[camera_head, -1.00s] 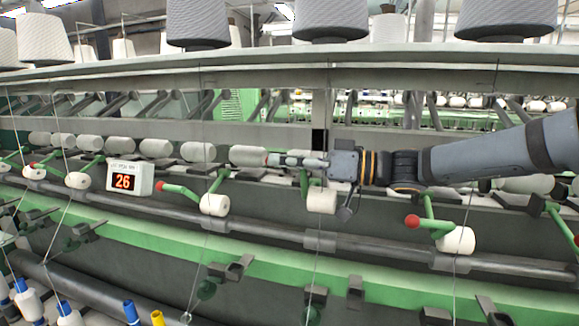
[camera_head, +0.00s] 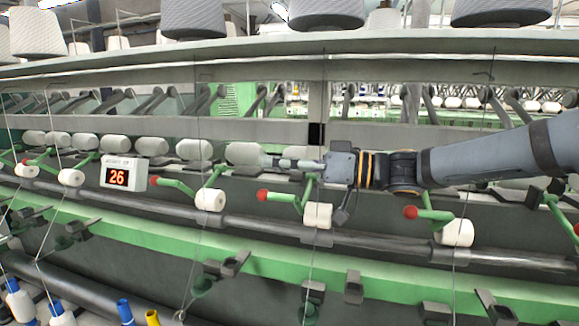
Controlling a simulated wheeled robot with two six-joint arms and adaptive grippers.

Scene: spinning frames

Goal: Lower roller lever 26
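The lever beneath my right gripper has a red ball handle (camera_head: 262,196), a green arm (camera_head: 286,199) and a white roller (camera_head: 318,214). Its handle hangs low, in line with neighbouring levers. My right gripper (camera_head: 272,162) points left above this lever, its fingertips apart from the red ball and near a pale bobbin (camera_head: 243,153). I see the fingers side-on, so their opening is unclear. My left gripper is out of view.
Neighbouring levers carry red balls at left (camera_head: 154,182) and right (camera_head: 410,212). A long dark roller bar (camera_head: 260,226) runs below them above a green rail (camera_head: 270,264). Large grey spools (camera_head: 325,12) stand on the shelf above. Thin yarns hang vertically around the arm.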

